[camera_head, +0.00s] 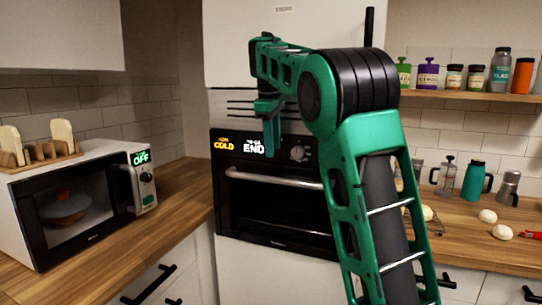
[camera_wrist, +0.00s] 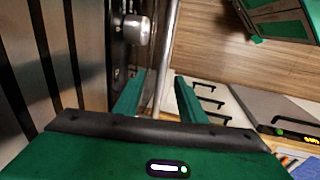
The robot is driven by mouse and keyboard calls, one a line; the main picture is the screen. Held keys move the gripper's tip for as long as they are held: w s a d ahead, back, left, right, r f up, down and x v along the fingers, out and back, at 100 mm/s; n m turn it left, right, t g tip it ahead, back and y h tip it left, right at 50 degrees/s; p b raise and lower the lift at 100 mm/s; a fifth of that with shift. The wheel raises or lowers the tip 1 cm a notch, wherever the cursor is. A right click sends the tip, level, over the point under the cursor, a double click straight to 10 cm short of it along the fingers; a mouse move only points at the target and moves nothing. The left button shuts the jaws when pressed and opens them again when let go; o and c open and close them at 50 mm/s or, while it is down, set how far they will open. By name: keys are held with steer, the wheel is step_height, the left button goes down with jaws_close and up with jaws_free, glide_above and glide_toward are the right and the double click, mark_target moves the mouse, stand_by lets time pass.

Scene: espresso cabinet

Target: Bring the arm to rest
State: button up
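My arm reaches up from the lower right in the head view and bends at a black and green joint. My gripper (camera_head: 268,125) points down in front of the top of the built-in oven (camera_head: 270,200). In the wrist view, my gripper (camera_wrist: 160,80) has its two green fingers apart. No held object shows between them. The oven's silver handle (camera_wrist: 168,50) runs beyond the fingers, and a round knob (camera_wrist: 137,30) is beside it. The oven door looks shut in the head view, and its display reads "COLD" and "END". I cannot tell the exact gap between fingers and oven.
A microwave (camera_head: 85,200) reading "OFF" stands on the left counter with a rack of bread (camera_head: 40,150) on top. A teal jug (camera_head: 474,180), a press (camera_head: 444,175) and several buns (camera_head: 488,216) are on the right counter. A shelf (camera_head: 465,95) holds jars.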

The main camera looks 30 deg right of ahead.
steer(key=shift+s, duration=0.1)
stand_by(0.5)
steer(key=s+a+f+m+t+y, duration=0.15)
steer(key=s+a+f+m, duration=0.35)
steer(key=s+f, duration=0.75)
steer(key=s+a+f+m+t, duration=0.25)
steer(key=s+a+f, duration=0.45)
steer(key=s+f, duration=0.5)
steer(key=s+d+m+g, duration=0.2)
steer(key=s+d, duration=0.4)
steer(key=s, duration=0.3)
steer(key=s+d+f+m+g, duration=0.1)
steer(key=s+d+m+g, duration=0.2)
steer(key=s+d+m, duration=0.2)
steer(key=s, duration=0.3)
steer(key=shift+s+d+g, duration=0.3)
steer(key=shift+s+d, duration=0.05)
